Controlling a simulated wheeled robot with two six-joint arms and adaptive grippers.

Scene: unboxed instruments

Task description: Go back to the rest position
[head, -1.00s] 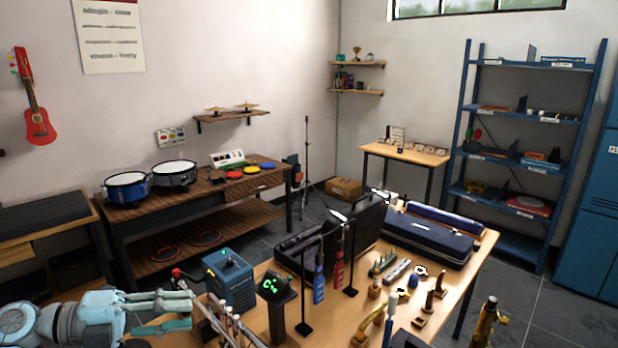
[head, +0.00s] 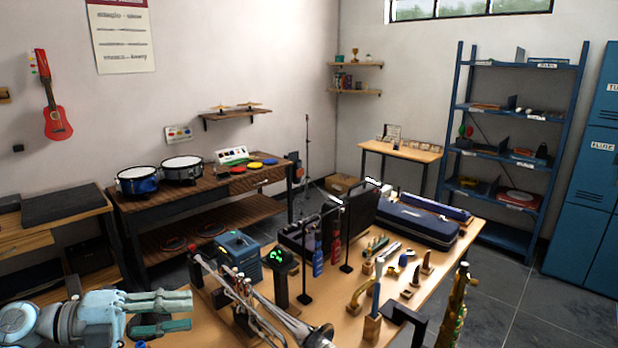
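My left gripper (head: 192,312) reaches in from the lower left of the head view, over the near left part of the wooden table (head: 432,268). Its fingers are apart with a gap between them, and I see nothing held in the gap. A silver trumpet-like instrument (head: 262,318) lies or stands just to the right of the fingertips, apart from them as far as I can see. My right gripper is not in the head view.
On the table stand a blue box (head: 238,257), a black device with green display (head: 281,278), dark cases (head: 415,226) and several small wooden stands. A brass saxophone (head: 456,308) is at the near right. Drums (head: 137,181) stand on a side bench. Floor at right is clear.

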